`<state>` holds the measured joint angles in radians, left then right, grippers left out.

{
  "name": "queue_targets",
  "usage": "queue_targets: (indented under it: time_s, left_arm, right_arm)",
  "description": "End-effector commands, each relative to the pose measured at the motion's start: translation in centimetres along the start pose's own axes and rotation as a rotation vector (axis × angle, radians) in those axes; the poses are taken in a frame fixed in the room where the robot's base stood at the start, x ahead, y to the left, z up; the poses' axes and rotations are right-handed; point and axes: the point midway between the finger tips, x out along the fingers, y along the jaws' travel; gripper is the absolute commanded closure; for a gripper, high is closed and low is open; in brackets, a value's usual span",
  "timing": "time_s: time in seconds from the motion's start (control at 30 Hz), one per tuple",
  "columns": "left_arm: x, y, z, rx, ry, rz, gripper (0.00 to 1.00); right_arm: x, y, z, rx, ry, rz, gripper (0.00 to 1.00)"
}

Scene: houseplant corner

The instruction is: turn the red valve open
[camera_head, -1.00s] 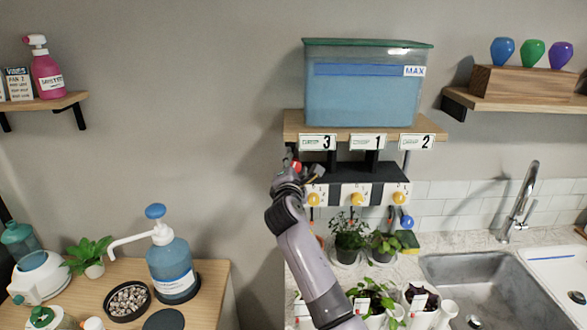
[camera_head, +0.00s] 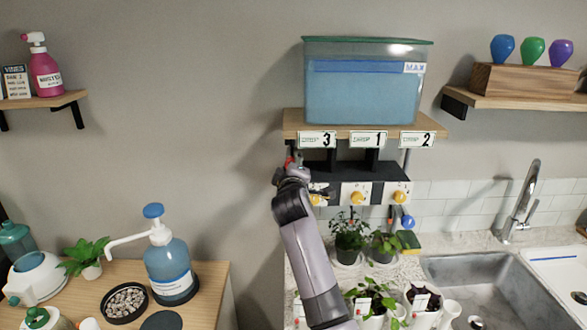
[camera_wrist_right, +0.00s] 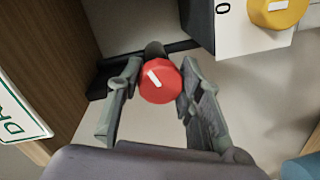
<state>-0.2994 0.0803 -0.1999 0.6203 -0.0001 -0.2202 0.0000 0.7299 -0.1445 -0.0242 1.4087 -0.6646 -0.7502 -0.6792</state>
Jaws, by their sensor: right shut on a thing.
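The red valve (camera_wrist_right: 162,82) is a round red knob with a white bar mark. In the right wrist view the mark runs diagonally, from upper left to lower right. My right gripper (camera_wrist_right: 160,76) is shut on the valve, one finger on each side. In the head view my right gripper (camera_head: 292,166) is at the left end of the black bracket under the tank shelf. Only a small bit of the red valve (camera_head: 289,160) shows there, the rest hidden by the gripper. My left gripper is not in view.
Yellow knobs on white plates (camera_head: 357,198) sit just right of the gripper. The shelf (camera_head: 290,126) above holds a blue water tank (camera_head: 364,85) and number labels. Potted plants (camera_head: 350,235) stand below, beside the sink (camera_head: 470,275).

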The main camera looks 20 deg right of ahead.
Motion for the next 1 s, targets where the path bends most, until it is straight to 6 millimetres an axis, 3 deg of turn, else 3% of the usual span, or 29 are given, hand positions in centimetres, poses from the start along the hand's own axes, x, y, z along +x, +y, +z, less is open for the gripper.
queue_targets:
  time_s: [0.43, 1.0]
  left_arm:
    - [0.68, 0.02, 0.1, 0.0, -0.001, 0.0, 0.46]
    - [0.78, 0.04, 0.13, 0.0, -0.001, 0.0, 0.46]
  right_arm:
    - [0.02, -0.39, 0.13, 0.293, 0.017, -0.025, 0.94]
    - [0.03, -0.4, 0.14, 0.368, 0.022, -0.031, 0.94]
